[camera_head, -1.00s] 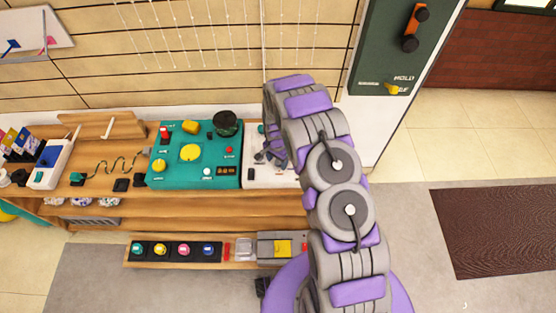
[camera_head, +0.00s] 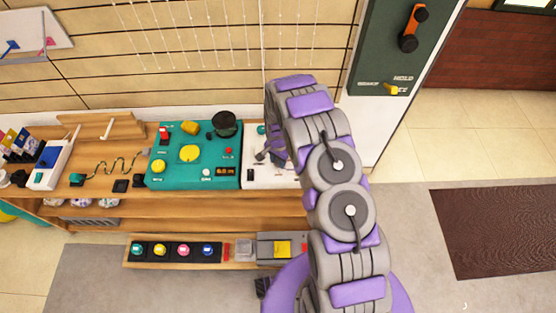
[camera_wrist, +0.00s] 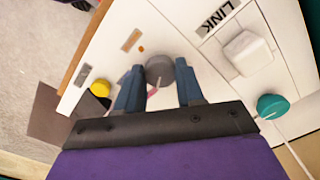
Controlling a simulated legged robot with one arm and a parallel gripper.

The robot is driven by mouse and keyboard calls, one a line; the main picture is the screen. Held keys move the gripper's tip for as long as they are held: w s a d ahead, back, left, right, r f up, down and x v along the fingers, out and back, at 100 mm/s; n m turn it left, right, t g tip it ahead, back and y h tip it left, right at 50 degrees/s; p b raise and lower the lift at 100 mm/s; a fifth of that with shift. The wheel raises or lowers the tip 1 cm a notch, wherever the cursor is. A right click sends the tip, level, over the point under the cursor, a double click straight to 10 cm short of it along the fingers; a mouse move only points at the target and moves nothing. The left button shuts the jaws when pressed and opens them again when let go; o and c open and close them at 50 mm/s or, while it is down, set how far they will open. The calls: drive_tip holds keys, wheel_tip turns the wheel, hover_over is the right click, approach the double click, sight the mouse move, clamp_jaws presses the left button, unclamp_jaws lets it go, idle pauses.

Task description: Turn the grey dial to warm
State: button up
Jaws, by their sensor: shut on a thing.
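The grey dial (camera_wrist: 159,70) sits on a white panel (camera_wrist: 190,25) in the wrist view, between the two blue-grey fingers of my gripper (camera_wrist: 160,80). The fingers are shut on the dial's sides. A small pink mark shows just below the dial, partly hidden. A small orange mark and a brown label lie on the panel to its upper left; I cannot read the label. In the head view my gripper (camera_head: 268,156) is over the white panel (camera_head: 262,180) right of the teal panel, and my arm hides much of it.
On the white panel are a yellow knob (camera_wrist: 100,88), a white block (camera_wrist: 247,53) and a teal knob (camera_wrist: 273,106) with a pale cord. The teal control panel (camera_head: 167,180) stands left of my gripper. A dark green board (camera_head: 380,60) is at the upper right.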

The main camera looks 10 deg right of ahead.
drive_tip(key=shift+s+a+n+p, duration=0.1)
drive_tip(key=shift+s+n+p, duration=0.05)
drive_tip(key=shift+n+p, duration=0.75)
drive_tip(key=shift+n, duration=0.2)
drive_tip(key=n+p, duration=0.2)
drive_tip(key=n, duration=0.1)
drive_tip(key=shift+s, duration=0.15)
drive_tip(key=n+p, duration=0.1)
drive_tip(key=n, duration=0.2)
drive_tip(key=shift+n+p, duration=0.4)
drive_tip(key=shift+d+f+n+p, duration=0.15)
drive_tip(key=shift+n+p, duration=0.45)
drive_tip(key=shift+n, duration=0.9)
drive_tip(key=o, duration=1)
drive_tip(key=shift+o, duration=0.2)
drive_tip(key=shift+r, duration=0.2)
